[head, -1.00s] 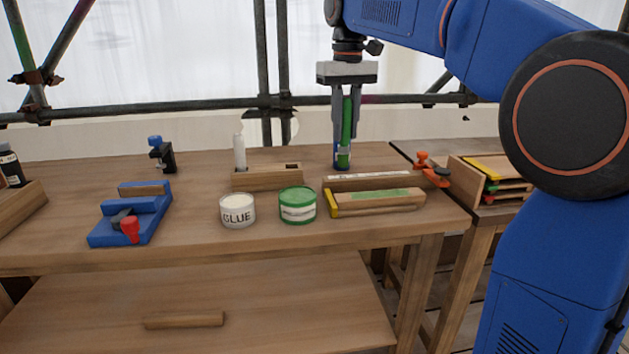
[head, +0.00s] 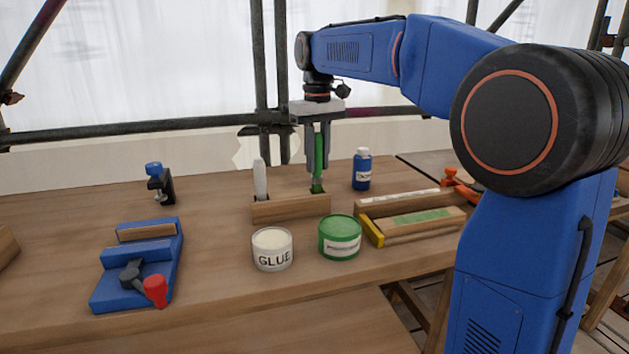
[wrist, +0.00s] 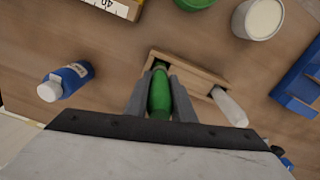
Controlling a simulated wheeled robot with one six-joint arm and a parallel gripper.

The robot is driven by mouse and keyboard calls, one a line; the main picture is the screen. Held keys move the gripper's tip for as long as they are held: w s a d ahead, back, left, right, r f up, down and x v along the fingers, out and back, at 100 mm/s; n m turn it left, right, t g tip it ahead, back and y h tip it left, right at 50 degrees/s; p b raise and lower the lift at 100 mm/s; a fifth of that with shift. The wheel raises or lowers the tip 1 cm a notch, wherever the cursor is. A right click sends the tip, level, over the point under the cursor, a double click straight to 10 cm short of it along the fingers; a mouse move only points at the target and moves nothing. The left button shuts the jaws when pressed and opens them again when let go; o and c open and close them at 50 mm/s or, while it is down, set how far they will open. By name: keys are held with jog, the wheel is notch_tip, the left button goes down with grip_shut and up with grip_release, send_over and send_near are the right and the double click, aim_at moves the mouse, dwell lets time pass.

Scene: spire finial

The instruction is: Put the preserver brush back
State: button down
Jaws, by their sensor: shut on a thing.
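My gripper (head: 318,178) is shut on the preserver brush (head: 318,150), which has a green handle and hangs upright between the fingers. In the wrist view the brush (wrist: 160,95) shows between the grey fingers. The wooden brush holder (head: 291,208) is a block on the bench. The brush's lower end is at the holder's right end in the head view, over the open slot there. I cannot tell whether the tip is inside the slot. A white-handled brush (head: 259,180) stands at the holder's left end.
A glue tin (head: 272,250) and a green preserver tin (head: 340,238) stand in front of the holder. A blue bottle (head: 362,170) stands behind it on the right. Wooden blocks (head: 412,218) lie to the right, a blue vise (head: 140,265) to the left.

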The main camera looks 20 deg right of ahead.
aim_at(318, 133)
jog(key=shift+f, duration=2.4)
jog(key=shift+f, duration=0.1)
jog(key=c, duration=1.5)
grip_release()
notch_tip(318, 133, up, 12)
jog(key=shift+r, duration=0.15)
